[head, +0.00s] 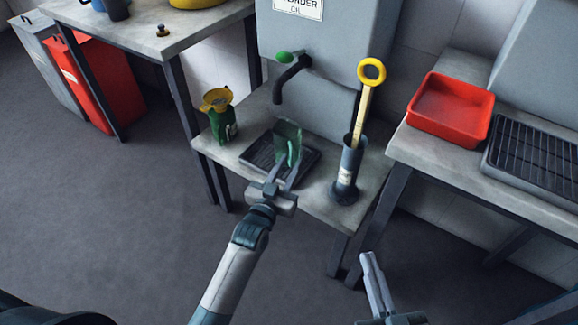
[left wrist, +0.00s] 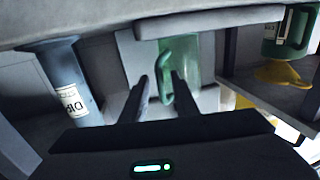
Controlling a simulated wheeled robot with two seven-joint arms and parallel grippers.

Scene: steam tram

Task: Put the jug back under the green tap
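The translucent green jug (head: 288,134) is upright at the drip tray (head: 262,156), below the black spout of the green-knobbed tap (head: 284,57). I cannot tell whether its base touches the tray. Its handle faces my left gripper (head: 287,170). In the left wrist view the jug (left wrist: 189,52) shows with its handle between the two spread fingertips (left wrist: 160,84); the fingers are apart and do not visibly clamp it. My right gripper (head: 370,259) is low at the front right, away from the bench, its fingers close together and empty.
A grey cylinder holder (head: 347,175) with a yellow-handled tool (head: 364,95) stands right of the tray. A green can (head: 223,124) with a yellow funnel (head: 216,99) stands to the left. A red tray (head: 451,106) and a black rack (head: 535,155) lie on the right table.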

